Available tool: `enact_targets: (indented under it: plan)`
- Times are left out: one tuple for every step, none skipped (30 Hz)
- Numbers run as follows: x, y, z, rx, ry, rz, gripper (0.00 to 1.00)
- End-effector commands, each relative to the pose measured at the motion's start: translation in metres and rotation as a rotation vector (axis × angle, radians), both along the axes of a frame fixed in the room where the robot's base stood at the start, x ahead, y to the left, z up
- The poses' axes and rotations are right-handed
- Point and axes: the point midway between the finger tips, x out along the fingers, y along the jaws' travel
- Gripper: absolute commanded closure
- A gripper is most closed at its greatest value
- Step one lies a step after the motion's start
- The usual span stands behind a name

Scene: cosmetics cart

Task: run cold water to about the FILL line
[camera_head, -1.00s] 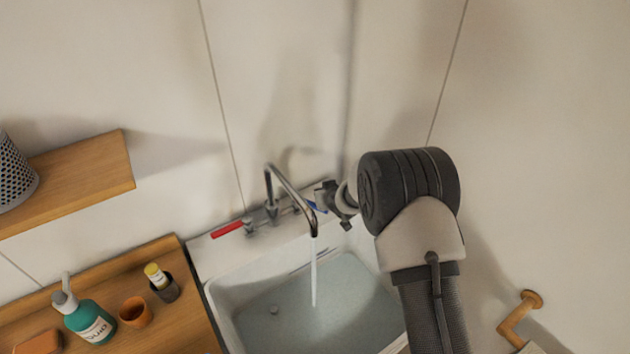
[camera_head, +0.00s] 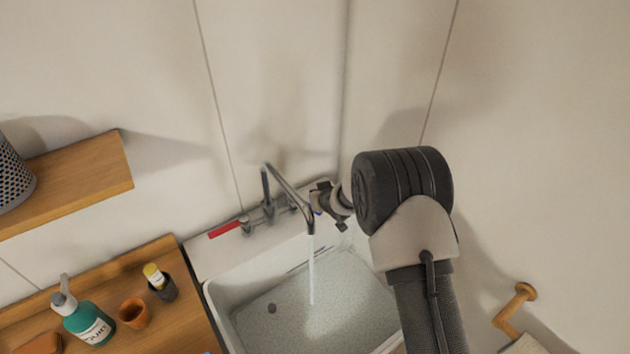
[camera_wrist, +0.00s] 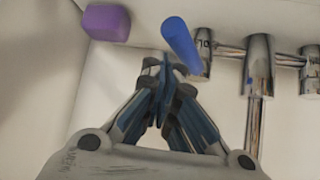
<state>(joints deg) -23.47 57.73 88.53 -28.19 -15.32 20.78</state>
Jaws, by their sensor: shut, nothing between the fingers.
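The chrome faucet (camera_head: 286,184) stands at the back of the white sink (camera_head: 215,290), and a water stream (camera_head: 311,270) falls from its spout. The basin water (camera_head: 325,312) looks pale and speckled. A thin dark mark shows on the basin's back wall, too small to read as the FILL line. The blue lever (camera_wrist: 181,45) is just beyond my fingertips in the wrist view; contact is unclear. In the head view it is mostly hidden by my gripper (camera_head: 326,203). The red lever (camera_head: 226,229) points left. My gripper (camera_wrist: 167,75) is shut and empty.
A wooden shelf (camera_head: 85,180) is above. A purple block (camera_wrist: 106,23) lies near the blue lever. A wooden wall hook (camera_head: 515,308) is at right.

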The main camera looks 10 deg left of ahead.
Motion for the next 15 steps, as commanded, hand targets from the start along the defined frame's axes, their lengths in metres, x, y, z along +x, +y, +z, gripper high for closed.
enact_targets:
  plan:
    - [-0.002,-0.002,0.003,0.001,0.0,-0.001,1.0]
    - [-0.004,-0.003,0.006,0.001,-0.001,-0.001,1.0]
    - [-0.006,-0.005,0.01,0.002,-0.001,-0.002,1.0]
    - [-0.01,-0.007,0.013,0.001,0.0,-0.001,1.0]
    - [-0.013,-0.009,0.017,0.002,-0.003,0.0,1.0]
    - [-0.018,-0.012,0.022,0.001,-0.002,-0.001,1.0]
    - [-0.022,-0.015,0.027,0.002,-0.002,-0.001,1.0]
    - [-0.026,-0.018,0.032,0.002,-0.001,-0.002,1.0]
    - [-0.032,-0.022,0.038,0.001,-0.002,-0.001,1.0]
    - [-0.036,-0.024,0.042,0.002,-0.002,-0.001,1.0]
    - [-0.04,-0.027,0.047,0.002,-0.004,-0.001,1.0]
    - [-0.045,-0.03,0.052,0.001,-0.003,-0.001,1.0]
    - [-0.049,-0.033,0.056,0.001,-0.003,-0.001,1.0]
    - [-0.053,-0.035,0.06,0.001,-0.002,-0.001,1.0]
    - [-0.057,-0.038,0.064,0.001,-0.002,-0.001,1.0]
